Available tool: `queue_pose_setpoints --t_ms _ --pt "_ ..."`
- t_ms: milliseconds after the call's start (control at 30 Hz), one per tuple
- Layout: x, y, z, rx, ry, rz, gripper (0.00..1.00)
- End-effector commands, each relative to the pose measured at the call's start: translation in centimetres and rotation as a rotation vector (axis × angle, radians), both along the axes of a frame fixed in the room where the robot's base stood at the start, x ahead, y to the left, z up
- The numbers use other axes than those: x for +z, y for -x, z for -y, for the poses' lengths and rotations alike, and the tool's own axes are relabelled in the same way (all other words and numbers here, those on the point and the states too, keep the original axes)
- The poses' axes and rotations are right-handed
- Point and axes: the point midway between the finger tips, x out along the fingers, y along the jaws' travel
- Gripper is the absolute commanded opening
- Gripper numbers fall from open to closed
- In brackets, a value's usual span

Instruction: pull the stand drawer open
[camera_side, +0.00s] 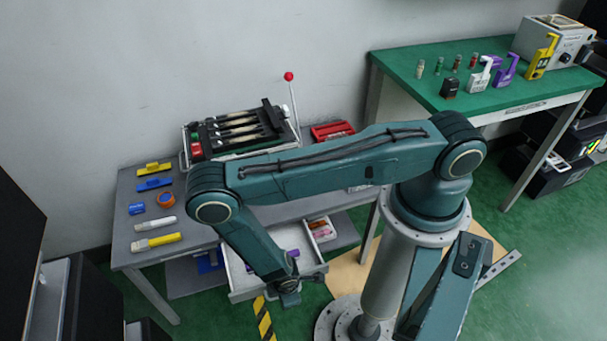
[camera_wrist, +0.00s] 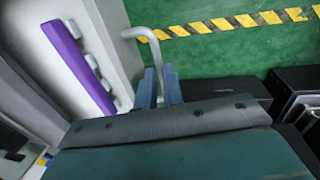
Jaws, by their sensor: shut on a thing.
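The stand drawer (camera_side: 284,236) sticks out from under the grey stand table (camera_side: 125,232), so its pale inside shows. A purple object lies in it, partly behind my arm; it also shows in the wrist view (camera_wrist: 80,66). My gripper (camera_side: 288,287) is low at the drawer's front. In the wrist view my gripper (camera_wrist: 163,88) has its blue-grey fingers on either side of the drawer's grey bar handle (camera_wrist: 148,36) and is shut on it. The side view does not show the handle clearly, as my arm covers it.
On the stand table are a rack with dark bars (camera_side: 235,132), a red-knobbed lever (camera_side: 289,77) and several small tools. A small tray (camera_side: 320,230) is right of the drawer. Yellow-black tape (camera_side: 264,318) marks the floor in front. A green table (camera_side: 440,62) stands right.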

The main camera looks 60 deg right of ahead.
Motion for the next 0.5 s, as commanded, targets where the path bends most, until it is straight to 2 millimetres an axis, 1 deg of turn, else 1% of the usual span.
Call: queue_pose_setpoints --t_ms 67,100,133,500 --pt "-0.05 0.03 0.0 0.0 -0.001 -0.001 0.0" --pt "-0.06 0.04 -0.01 0.0 -0.001 -0.001 0.17" --pt "-0.05 0.03 0.0 0.0 -0.001 -0.001 0.18" --pt "0.12 -0.01 -0.02 0.0 -0.001 -0.001 0.18"
